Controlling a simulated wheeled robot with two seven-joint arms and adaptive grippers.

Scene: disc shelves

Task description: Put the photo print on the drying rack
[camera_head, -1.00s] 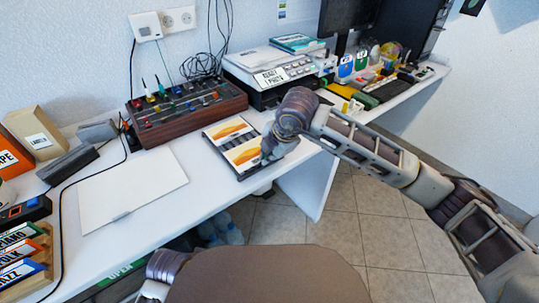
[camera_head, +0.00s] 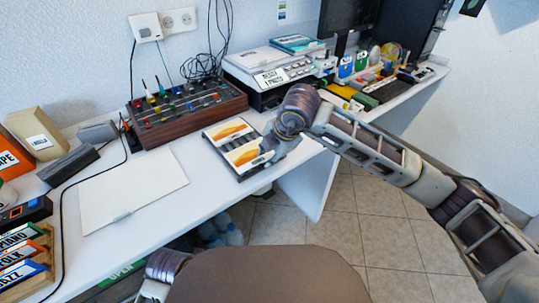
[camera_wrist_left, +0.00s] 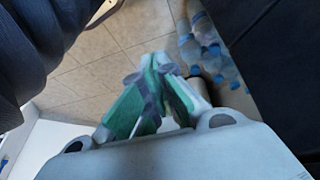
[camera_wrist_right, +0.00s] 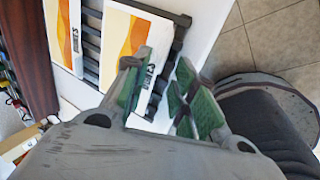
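The dark slatted drying rack (camera_head: 236,171) lies on the white desk. Two white-bordered prints with orange wave pictures lie on it, a far print (camera_head: 228,132) and a near print (camera_head: 243,153). In the right wrist view, the near print (camera_wrist_right: 124,42) lies beside the other print (camera_wrist_right: 63,32) across the rack's slats (camera_wrist_right: 180,24). My right gripper (camera_wrist_right: 158,70) has its fingers apart at the near print's labelled end, with no print clamped between them. It shows in the head view (camera_head: 270,150) too. My left gripper (camera_wrist_left: 160,62) is shut and empty, low before the desk.
A white board (camera_head: 132,188) lies left of the rack. A wooden box with coloured knobs (camera_head: 188,112) stands behind it, and a printer (camera_head: 268,75) stands to the back right. Boxes and cassettes fill the desk's left end. Bottles (camera_wrist_left: 208,50) stand on the floor.

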